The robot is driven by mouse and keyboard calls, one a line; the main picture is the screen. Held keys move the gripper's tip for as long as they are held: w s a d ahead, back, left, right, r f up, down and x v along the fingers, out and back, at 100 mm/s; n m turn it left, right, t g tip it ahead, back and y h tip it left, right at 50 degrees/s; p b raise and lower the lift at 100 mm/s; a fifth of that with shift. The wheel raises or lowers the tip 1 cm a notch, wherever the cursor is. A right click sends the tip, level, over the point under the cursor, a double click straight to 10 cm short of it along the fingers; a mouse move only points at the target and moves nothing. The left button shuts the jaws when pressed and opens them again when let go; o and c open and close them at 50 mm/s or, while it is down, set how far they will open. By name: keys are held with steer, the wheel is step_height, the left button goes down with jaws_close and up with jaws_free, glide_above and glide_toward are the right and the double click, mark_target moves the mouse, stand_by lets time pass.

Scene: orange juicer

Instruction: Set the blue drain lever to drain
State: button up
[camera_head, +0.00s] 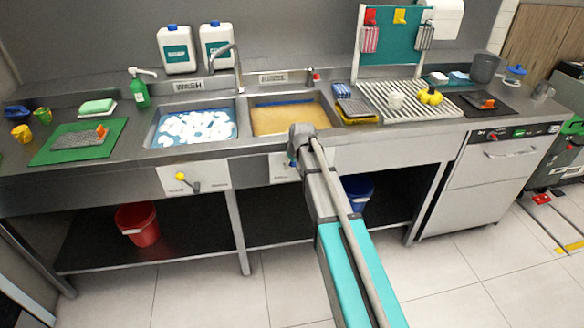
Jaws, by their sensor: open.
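The panel of the right sink (280,176) is on the counter front, mostly hidden behind my arm. A small dark blue part, apparently the blue drain lever (291,163), shows at the panel beside my wrist. Its position setting cannot be read. My gripper (295,150) is at the end of the arm, close in front of this panel. It is open, with its fingers largely hidden by the wrist. I cannot tell whether it touches the lever. The right sink (290,117) above holds brownish water.
The left sink (196,127) holds foamy water; its panel has a yellow-knobbed lever (181,177). A red bucket (138,223) and a blue bucket (358,192) stand on the lower shelf. A counter leg (237,222) stands left of my arm. The floor in front is clear.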

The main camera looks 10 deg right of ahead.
steer(key=shift+f, duration=0.1)
stand_by(0.3)
jaws_close()
steer(key=shift+a, duration=0.15)
